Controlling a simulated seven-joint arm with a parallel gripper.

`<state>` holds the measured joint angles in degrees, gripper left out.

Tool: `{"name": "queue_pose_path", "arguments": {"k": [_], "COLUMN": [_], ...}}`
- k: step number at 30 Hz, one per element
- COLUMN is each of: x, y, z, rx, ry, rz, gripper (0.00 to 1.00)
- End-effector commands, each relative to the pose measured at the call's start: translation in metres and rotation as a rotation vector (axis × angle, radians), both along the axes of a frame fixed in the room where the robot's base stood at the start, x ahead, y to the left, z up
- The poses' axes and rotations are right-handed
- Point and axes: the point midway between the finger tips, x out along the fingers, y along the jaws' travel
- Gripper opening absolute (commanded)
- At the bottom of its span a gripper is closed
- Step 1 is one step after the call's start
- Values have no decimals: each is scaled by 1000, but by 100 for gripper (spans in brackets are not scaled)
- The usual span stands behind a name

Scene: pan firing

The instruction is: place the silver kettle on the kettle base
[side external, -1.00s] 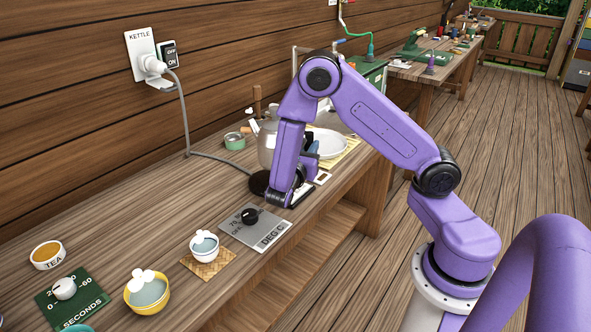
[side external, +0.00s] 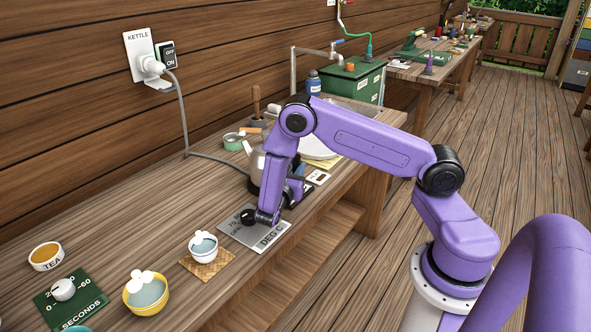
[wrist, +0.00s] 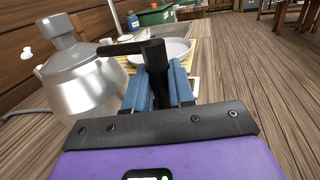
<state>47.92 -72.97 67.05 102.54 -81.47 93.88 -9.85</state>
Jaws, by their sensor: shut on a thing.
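The silver kettle (wrist: 85,85) stands upright at the left of the wrist view. Its black handle (wrist: 152,52) reaches across between the blue fingers of my gripper (wrist: 158,85), which is shut on it. In the side view the kettle (side external: 256,162) shows only partly, behind my purple arm. The black kettle base (side external: 253,188) shows as a dark edge directly under the kettle. I cannot tell whether the kettle touches it. The base is hidden in the wrist view.
A grey DEG C panel (side external: 256,236) with a black knob lies just in front. A white cup (side external: 203,246) on a woven mat and a yellow bowl (side external: 146,293) stand nearer. A cord runs along the wall side.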

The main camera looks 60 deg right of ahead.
Motion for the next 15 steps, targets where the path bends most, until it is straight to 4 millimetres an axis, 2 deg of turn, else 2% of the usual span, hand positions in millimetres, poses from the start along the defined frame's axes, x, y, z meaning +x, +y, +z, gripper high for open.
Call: {"name": "queue_pose_path", "arguments": {"k": [9,10,12,15], "x": [0,0,0,0], "y": [0,0,0,0], "z": [-1,-3,-2,-2], "rx": [-2,0,0,0], "ry": [-4,0,0,0], "rz": [-1,-1,-1,-1], "gripper": [0,27,49,49]}}
